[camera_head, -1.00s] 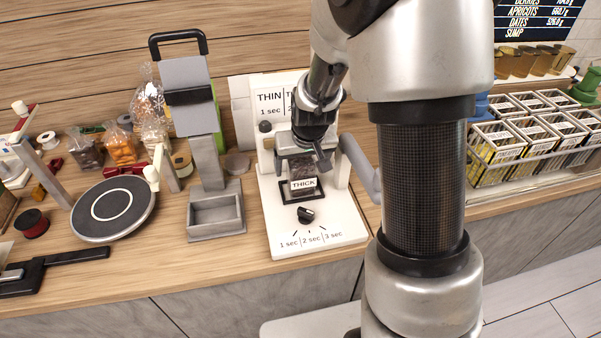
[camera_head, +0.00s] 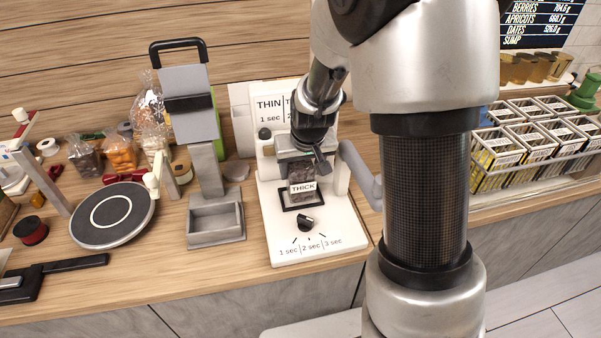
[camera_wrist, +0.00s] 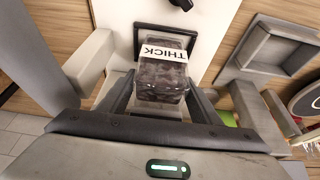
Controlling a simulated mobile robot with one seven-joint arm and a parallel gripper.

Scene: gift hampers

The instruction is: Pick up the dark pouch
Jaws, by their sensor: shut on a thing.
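The dark pouch (camera_head: 303,178) is a clear bag with dark contents and a white label reading THICK. It stands at the white sealing machine (camera_head: 308,240), over a black rectangular frame on its base. My gripper (camera_head: 302,152) is above it, with its fingers at the pouch's upper part. In the wrist view the pouch (camera_wrist: 163,78) sits between the two fingers of my gripper (camera_wrist: 160,100), which is shut on it. Whether the pouch's bottom touches the base is hard to tell.
A grey stand with a tray (camera_head: 215,220) and a round dark plate (camera_head: 112,213) are to the left. A rack of boxes (camera_head: 530,140) stands right. The machine's side lever (camera_head: 362,178) is close beside my gripper.

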